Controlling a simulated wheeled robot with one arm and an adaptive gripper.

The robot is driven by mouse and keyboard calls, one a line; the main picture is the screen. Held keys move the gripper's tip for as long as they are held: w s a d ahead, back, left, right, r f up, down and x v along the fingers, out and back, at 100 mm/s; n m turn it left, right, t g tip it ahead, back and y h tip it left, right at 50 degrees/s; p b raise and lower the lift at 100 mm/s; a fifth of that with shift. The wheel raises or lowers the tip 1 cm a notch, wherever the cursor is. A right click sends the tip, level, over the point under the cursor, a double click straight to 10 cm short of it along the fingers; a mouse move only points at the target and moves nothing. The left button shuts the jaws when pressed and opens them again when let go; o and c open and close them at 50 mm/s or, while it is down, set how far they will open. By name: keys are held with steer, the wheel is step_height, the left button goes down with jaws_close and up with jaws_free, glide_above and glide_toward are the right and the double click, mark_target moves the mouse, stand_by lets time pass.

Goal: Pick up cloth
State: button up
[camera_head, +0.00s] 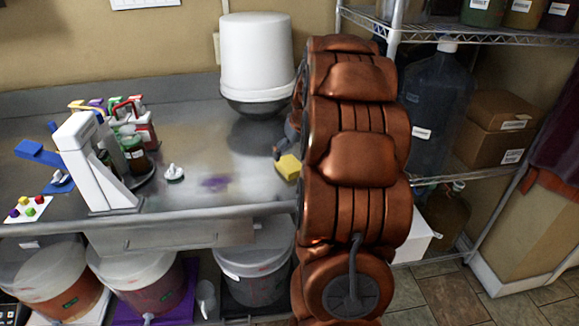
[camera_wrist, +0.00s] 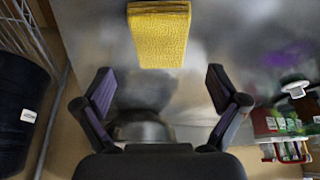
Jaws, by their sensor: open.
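The yellow folded cloth (camera_head: 288,167) lies on the metal counter beside my arm in the head view. In the wrist view the cloth (camera_wrist: 158,35) shows at the top centre, beyond my fingertips and lined up with the space between them. My gripper (camera_wrist: 160,85) is open with nothing between its two fingers. In the head view only a small dark part of my gripper (camera_head: 277,152) shows next to the cloth; my copper arm hides the rest.
A tall white container (camera_head: 257,50) on a dark bowl stands behind the cloth. A purple stain (camera_head: 215,182) marks the counter (camera_head: 180,205). A white dispenser stand (camera_head: 92,165) and bottles (camera_head: 138,155) are at left. A shelf rack with a dark carboy (camera_head: 436,110) stands at right.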

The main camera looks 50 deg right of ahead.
mark_target(290, 163)
steer(key=shift+f, duration=0.4)
steer(key=x, duration=0.1)
steer(key=p+x, duration=0.1)
steer(key=x, duration=0.2)
steer(key=shift+s+a+f, duration=0.1)
steer(key=shift+s+f, duration=0.05)
steer(key=shift+s, duration=0.1)
steer(key=c, duration=1.2)
steer(key=shift+o, duration=0.2)
steer(key=shift+r+b, duration=0.4)
steer(key=shift+r, duration=1.25)
steer(key=shift+s+a+r, duration=0.2)
steer(key=shift+s+a, duration=0.5)
steer(key=shift+s, duration=0.25)
steer(key=s+a+r+b, duration=0.1)
steer(key=s+a+b, duration=0.2)
steer(key=s+a, duration=0.5)
steer(key=s, duration=0.3)
steer(key=shift+r, duration=0.15)
